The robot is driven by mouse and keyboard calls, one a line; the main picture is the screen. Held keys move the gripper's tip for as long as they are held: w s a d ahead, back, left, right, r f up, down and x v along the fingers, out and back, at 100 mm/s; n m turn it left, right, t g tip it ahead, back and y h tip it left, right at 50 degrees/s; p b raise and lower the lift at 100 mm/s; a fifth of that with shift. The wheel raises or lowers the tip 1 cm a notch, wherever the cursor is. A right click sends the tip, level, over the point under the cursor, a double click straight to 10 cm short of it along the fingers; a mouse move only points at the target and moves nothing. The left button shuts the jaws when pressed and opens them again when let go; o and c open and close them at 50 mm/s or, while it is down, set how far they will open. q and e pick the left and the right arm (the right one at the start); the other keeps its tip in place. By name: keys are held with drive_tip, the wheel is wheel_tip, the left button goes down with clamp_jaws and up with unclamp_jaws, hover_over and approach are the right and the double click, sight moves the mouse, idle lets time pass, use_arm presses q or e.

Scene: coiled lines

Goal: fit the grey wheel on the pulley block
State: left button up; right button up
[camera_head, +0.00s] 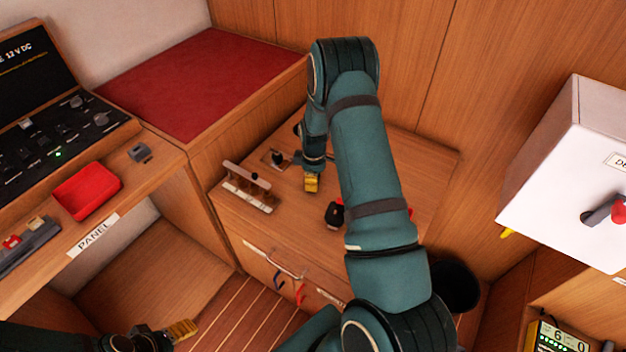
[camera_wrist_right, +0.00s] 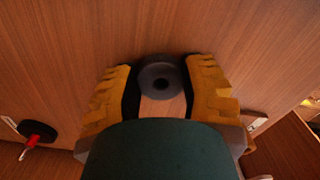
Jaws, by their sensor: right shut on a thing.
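My right gripper (camera_head: 311,184) points down over the wooden counter; only its yellow fingertips show in the head view. In the right wrist view the gripper (camera_wrist_right: 160,88) is shut on the grey wheel (camera_wrist_right: 159,72), a dark grey disc with a centre hole. The arm and fingers hide the wheel in the head view. A pale slotted fitting (camera_head: 248,188) with a dark knob stands left of the gripper, and a small plate with a black post (camera_head: 278,158) lies behind it. I cannot tell which is the pulley block. My left gripper (camera_head: 178,331) is low at the left, away from the counter.
A black item with red (camera_head: 334,213) lies on the counter (camera_head: 420,165) near my right forearm. A red tray (camera_head: 86,190) sits on the panel shelf at the left. A white box (camera_head: 560,170) with a red-tipped lever juts out at the right. A red cushion (camera_head: 200,85) is behind.

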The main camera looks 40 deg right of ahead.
drive_tip(key=r, duration=0.3)
drive_tip(key=r+p, duration=0.1)
drive_tip(key=r, duration=0.2)
drive_tip(key=r+p, duration=0.1)
drive_tip(key=r, duration=0.2)
drive_tip(key=shift+s+r, duration=0.2)
drive_tip(key=shift+s, duration=0.1)
drive_tip(key=s+a+r+p, duration=0.1)
drive_tip(key=s+a+r, duration=0.1)
drive_tip(key=s, duration=0.6)
drive_tip(key=p, duration=0.1)
approach(337, 216)
drive_tip(key=shift+w+d+f, duration=0.1)
drive_tip(key=shift+w+f, duration=0.15)
drive_tip(key=shift+s+a+f, duration=0.1)
drive_tip(key=shift+s+a, duration=0.1)
drive_tip(key=shift+s, duration=0.1)
drive_tip(key=shift+f+b, duration=0.95)
drive_tip(key=shift+f, duration=0.1)
drive_tip(key=shift+f+b, duration=0.95)
drive_tip(key=shift+f, duration=0.25)
drive_tip(key=shift+f, duration=0.1)
drive_tip(key=shift+f+b, duration=0.35)
drive_tip(key=shift+b, duration=0.05)
drive_tip(key=shift+r+p, duration=0.3)
drive_tip(key=shift+r, duration=0.05)
